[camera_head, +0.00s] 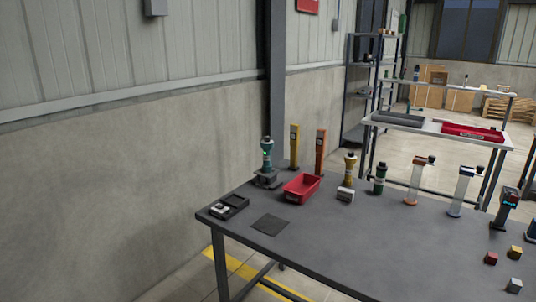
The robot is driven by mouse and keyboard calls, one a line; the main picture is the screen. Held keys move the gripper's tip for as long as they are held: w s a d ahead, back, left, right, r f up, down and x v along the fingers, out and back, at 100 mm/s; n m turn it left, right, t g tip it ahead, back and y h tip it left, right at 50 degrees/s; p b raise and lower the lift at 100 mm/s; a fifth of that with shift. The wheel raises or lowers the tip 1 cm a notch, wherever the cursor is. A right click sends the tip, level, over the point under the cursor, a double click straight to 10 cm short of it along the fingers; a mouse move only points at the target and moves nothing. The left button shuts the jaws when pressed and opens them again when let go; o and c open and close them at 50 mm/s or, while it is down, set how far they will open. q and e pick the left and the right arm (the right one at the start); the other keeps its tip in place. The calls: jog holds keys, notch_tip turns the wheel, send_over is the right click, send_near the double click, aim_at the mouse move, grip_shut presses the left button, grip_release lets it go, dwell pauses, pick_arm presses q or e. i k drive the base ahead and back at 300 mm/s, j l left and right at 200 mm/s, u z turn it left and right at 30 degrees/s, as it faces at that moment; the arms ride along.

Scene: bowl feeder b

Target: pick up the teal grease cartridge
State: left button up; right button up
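A teal cartridge-like cylinder (267,152) with a dark cap stands upright at the back left of the grey table (330,238). It sits on a dark block-like base (266,180), and a small bright green spot shows on it. A dark green cylinder (380,180) with a pale band and black top stands farther right, beyond the middle of the back edge. A yellow cylinder (350,168) with a dark top stands to its left. Neither of my grippers is in view.
Yellow and orange posts (320,150) stand behind. Clear tubes (415,183) and small cubes (491,258) are right. The front middle is clear.

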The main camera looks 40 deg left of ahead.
aim_at(267, 146)
jog(key=i+j+z, duration=0.25)
jog(key=j+z, duration=0.2)
jog(key=j, duration=1.7)
jog(key=j+z, duration=0.4)
jog(key=j, duration=1.75)
jog(key=k, duration=0.05)
